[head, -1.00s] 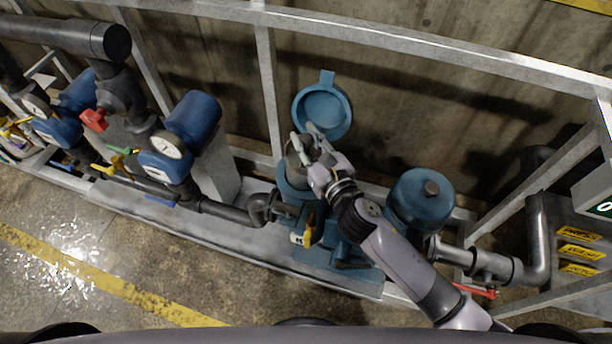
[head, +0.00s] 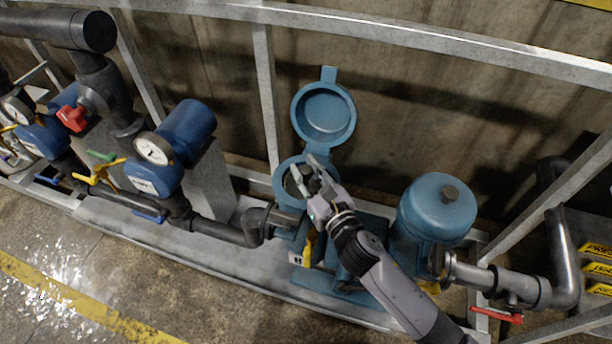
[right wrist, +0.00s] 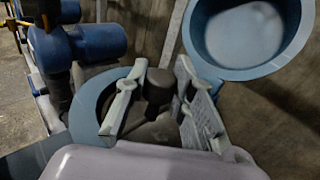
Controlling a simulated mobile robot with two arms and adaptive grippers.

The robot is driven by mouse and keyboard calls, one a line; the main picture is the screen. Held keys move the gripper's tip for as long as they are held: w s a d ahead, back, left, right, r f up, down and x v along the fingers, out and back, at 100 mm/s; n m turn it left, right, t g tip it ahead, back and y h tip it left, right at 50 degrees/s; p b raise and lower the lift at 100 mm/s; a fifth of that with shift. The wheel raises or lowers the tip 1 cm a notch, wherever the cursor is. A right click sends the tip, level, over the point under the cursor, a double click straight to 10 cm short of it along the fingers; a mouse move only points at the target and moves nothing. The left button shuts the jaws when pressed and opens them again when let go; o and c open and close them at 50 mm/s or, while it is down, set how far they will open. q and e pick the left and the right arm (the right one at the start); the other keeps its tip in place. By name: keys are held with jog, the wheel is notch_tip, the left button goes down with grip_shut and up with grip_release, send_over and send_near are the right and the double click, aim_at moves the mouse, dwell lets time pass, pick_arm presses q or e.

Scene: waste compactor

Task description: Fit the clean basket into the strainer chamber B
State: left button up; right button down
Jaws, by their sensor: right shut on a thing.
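The open strainer chamber (head: 281,183) is a blue round housing with its lid (head: 323,113) swung up behind it. My right gripper (head: 305,172) is over its mouth. In the right wrist view, the fingers (right wrist: 163,100) are shut on the dark grey knob-like top of the basket (right wrist: 157,88). The basket sits within the blue rim (right wrist: 88,103), mostly hidden by the gripper; how deep it sits I cannot tell. A second blue chamber (head: 437,208), closed, stands to the right. My left gripper is not in view.
A grey frame rail (head: 400,33) and upright (head: 264,95) stand behind. Blue pumps with gauges (head: 153,150) and colored valve handles are at left. A pipe with a red handle (head: 497,315) is at right. The wet floor in front is clear.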

jog(key=shift+r, duration=0.2)
jog(key=shift+f, duration=0.15)
jog(key=c, duration=1.4)
grip_release()
jog(key=shift+o, duration=0.2)
jog(key=b+v, duration=0.1)
jog(key=v, duration=1.1)
